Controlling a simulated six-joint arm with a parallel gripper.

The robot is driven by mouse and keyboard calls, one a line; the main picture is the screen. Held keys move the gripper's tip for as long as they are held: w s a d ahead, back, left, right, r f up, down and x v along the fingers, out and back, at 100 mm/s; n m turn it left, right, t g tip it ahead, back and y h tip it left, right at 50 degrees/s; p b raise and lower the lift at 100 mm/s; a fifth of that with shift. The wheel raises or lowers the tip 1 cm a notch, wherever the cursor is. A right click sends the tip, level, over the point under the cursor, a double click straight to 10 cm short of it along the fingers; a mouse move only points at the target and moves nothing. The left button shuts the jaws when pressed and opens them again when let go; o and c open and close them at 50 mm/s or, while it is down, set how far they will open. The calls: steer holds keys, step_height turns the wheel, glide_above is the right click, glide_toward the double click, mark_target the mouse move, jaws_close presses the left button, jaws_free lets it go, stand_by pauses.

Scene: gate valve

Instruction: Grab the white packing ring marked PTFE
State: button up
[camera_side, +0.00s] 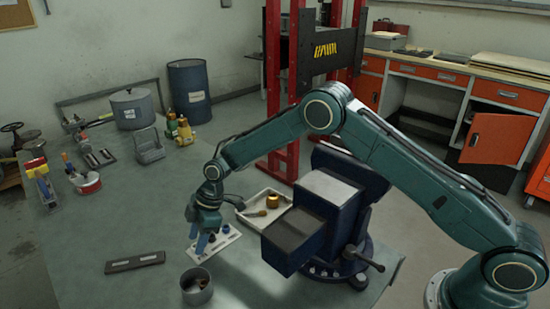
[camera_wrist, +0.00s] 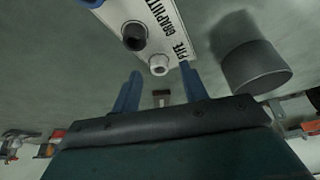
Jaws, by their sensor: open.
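The white packing ring (camera_wrist: 159,65) stands on a white card (camera_wrist: 105,12) beside the printed letters PTFE in the wrist view. A dark ring (camera_wrist: 134,36) sits on the same card, near the word GRAPHITE. My gripper (camera_wrist: 159,84) is open, with its two blue fingers apart and nothing seen between them. In the wrist view the white ring appears just beyond the fingertips, between their lines. In the side view my gripper (camera_side: 197,242) points down at the card (camera_side: 228,240). The white ring cannot be made out there.
A grey open can (camera_side: 196,288) stands in front of the card; a grey cylinder (camera_wrist: 255,68) shows close right in the wrist view. A dark labelled strip (camera_side: 135,262) lies left. A tray (camera_side: 247,221) with brass parts and a blue vise (camera_side: 310,215) stand right.

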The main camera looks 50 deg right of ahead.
steer(key=shift+a+f, duration=0.15)
steer(key=shift+f, duration=0.3)
steer(key=shift+c, duration=0.4)
jaws_close()
